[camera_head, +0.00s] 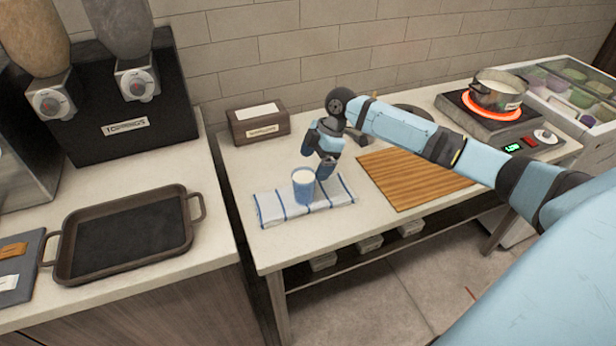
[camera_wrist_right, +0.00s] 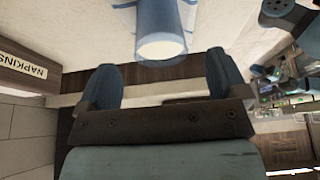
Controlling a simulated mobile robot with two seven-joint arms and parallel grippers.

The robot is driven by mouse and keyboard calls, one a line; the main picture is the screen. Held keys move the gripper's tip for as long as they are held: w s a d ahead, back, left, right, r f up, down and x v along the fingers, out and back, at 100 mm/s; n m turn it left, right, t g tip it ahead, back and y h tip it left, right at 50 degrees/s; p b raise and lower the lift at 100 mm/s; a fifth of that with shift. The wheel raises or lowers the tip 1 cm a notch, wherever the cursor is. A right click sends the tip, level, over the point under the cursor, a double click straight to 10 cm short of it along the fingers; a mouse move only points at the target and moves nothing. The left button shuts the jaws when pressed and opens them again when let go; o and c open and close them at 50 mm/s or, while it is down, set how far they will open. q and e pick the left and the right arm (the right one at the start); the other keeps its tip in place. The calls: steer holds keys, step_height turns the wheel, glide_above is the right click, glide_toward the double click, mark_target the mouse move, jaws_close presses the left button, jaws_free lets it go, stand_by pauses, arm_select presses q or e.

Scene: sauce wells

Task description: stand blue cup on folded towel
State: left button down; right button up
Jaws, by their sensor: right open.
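The blue cup (camera_head: 303,188) stands upright on the folded towel (camera_head: 331,194), which is white with blue stripes and lies on the middle counter. The cup's inside looks white. My right gripper (camera_head: 318,164) is open, just behind and above the cup. In the right wrist view the cup (camera_wrist_right: 163,32) is beyond the two spread fingertips (camera_wrist_right: 163,75), with nothing between them. Part of the towel (camera_wrist_right: 122,18) shows beside the cup there. My left gripper is not in view.
A napkin box (camera_head: 258,127) stands behind the towel. A wooden board (camera_head: 405,183) lies to the right, below my right arm. A pot (camera_head: 497,92) sits on a glowing burner. A dark tray (camera_head: 125,232) rests on the left counter.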

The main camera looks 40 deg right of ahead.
steer(key=v, duration=0.5)
steer(key=shift+f, duration=0.1)
stand_by(0.4)
